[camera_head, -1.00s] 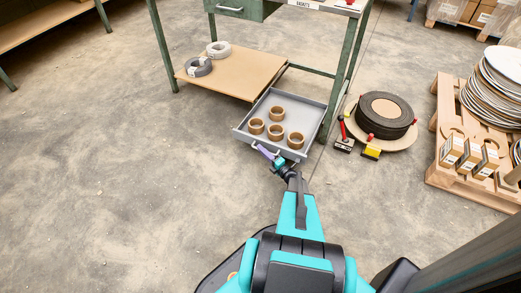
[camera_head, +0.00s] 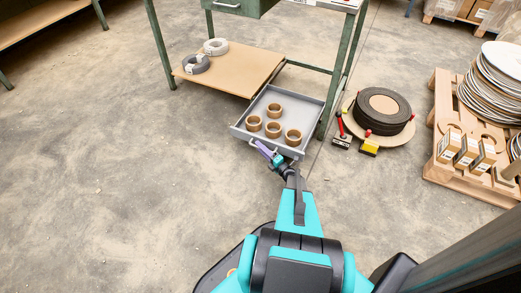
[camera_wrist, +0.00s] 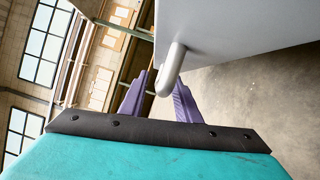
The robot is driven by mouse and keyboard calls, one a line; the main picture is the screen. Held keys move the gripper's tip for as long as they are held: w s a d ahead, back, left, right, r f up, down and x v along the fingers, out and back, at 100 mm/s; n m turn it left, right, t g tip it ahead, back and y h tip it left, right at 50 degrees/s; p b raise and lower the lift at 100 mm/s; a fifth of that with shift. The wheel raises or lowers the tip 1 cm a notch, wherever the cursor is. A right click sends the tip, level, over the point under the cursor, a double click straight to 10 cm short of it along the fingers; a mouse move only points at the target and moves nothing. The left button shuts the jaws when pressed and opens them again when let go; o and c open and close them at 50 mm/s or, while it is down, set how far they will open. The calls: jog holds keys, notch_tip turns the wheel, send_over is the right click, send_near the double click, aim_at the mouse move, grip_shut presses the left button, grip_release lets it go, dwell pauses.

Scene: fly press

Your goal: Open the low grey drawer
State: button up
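The low grey drawer (camera_head: 239,128) is pulled well out under the green workbench, at its right side, with several brown tape rolls (camera_head: 274,111) in it. In the wrist view the grey drawer front (camera_wrist: 235,25) fills the upper right, and its rounded metal handle (camera_wrist: 171,72) sticks out toward the camera. My gripper (camera_head: 261,148) is at the drawer front by the handle. Its purple fingers (camera_wrist: 160,88) stand apart on either side of the handle, with a narrow gap showing at the left finger. Contact at the right finger cannot be told.
The bench's brown lower shelf (camera_head: 235,75) holds two coils. Right of the drawer are a black reel (camera_head: 382,108) and red and yellow items (camera_head: 341,138) on the floor. A pallet (camera_head: 440,165) with boxes and discs stands further right. The floor at left is clear.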

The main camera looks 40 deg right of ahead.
jog(key=s+f+p, duration=0.1)
jog(key=s, duration=1.2)
jog(key=shift+s+a, duration=0.2)
jog(key=shift+s, duration=0.2)
jog(key=shift+p, duration=0.3)
